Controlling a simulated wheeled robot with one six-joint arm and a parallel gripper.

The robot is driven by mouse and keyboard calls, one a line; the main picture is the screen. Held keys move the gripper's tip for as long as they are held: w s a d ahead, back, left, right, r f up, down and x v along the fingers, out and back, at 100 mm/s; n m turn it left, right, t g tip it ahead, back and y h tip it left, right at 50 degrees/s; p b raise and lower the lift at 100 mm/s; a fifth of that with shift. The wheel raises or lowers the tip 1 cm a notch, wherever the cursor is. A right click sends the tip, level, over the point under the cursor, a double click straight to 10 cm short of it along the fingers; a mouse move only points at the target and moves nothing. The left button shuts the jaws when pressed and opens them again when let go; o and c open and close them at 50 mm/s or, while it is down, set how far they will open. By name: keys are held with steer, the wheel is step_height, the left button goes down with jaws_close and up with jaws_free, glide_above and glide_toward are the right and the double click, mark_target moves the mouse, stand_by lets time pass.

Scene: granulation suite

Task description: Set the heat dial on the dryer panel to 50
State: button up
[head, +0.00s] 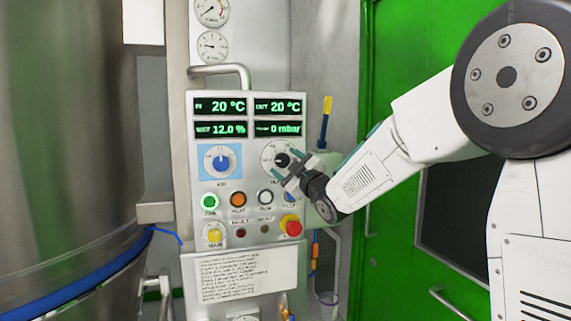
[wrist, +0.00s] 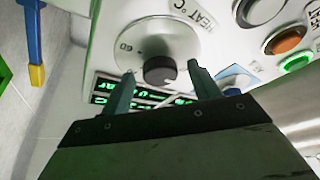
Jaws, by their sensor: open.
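The heat dial (head: 277,157) is a black knob on a round light scale plate, at the upper right of the dryer panel (head: 212,172). My gripper (head: 288,169) is in front of it at its lower right, partly hiding it and its label. In the wrist view, the black knob (wrist: 160,70) lies between the tips of my open gripper (wrist: 161,72), one finger on each side. I cannot tell whether the fingers touch it. The label "HEAT °C" and a scale number that looks like 60 show there. The knob's exact setting is not readable.
A blue dial (head: 220,162) sits left of the heat dial. Below are several buttons, a yellow knob (head: 214,236) and a red emergency stop (head: 291,225). Displays (head: 220,107) above read 20 °C, 12.0 % and 0 mbar. A steel vessel (head: 65,150) stands left; a green door (head: 400,60) is right.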

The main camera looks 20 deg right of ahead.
steer(key=shift+w+a+r, duration=0.15)
steer(key=shift+w+a, duration=0.05)
steer(key=shift+w, duration=0.3)
steer(key=c, duration=1)
steer(key=shift+o, duration=0.2)
